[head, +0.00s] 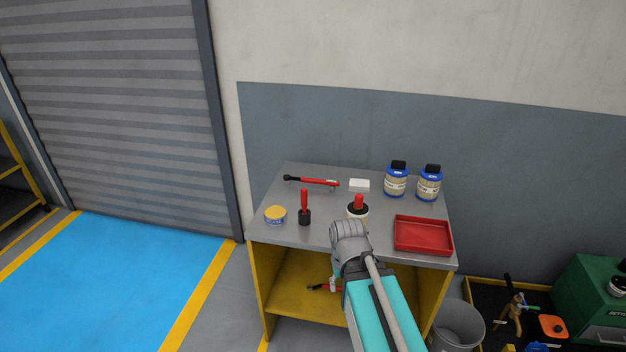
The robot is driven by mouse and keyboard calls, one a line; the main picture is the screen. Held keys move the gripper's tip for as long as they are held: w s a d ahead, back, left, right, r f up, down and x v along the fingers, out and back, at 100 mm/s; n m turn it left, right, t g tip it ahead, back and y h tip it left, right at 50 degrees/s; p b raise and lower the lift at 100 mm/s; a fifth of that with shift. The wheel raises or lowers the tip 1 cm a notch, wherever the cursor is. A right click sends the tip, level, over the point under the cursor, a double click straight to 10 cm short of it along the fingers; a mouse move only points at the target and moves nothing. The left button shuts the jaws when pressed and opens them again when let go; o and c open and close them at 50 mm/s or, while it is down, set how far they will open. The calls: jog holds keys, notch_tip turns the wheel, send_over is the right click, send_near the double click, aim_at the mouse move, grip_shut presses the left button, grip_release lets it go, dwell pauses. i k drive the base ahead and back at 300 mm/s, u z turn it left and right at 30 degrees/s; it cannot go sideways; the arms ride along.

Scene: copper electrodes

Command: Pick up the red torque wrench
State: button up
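A red torque wrench (318,181) with a black head lies flat near the back left of the grey tabletop (338,205). Its head end points left and its red handle points right. A second red and black tool (322,287) shows in part on the yellow shelf under the top; the rest is hidden behind my arm. My arm reaches in from the bottom, its grey joint at the table's front edge. My gripper cannot be made out, so whether it holds anything does not show.
On the tabletop are a yellow-lidded tin (275,215), a red-handled brush-like tool (305,208), a red-topped container (358,206), a white block (359,185), two blue-lidded jars (396,181) and a red tray (423,236). A grey bin (460,325) stands at lower right.

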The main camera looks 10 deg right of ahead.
aim_at(287, 178)
jog(key=i, duration=0.85)
jog(key=u, duration=0.05)
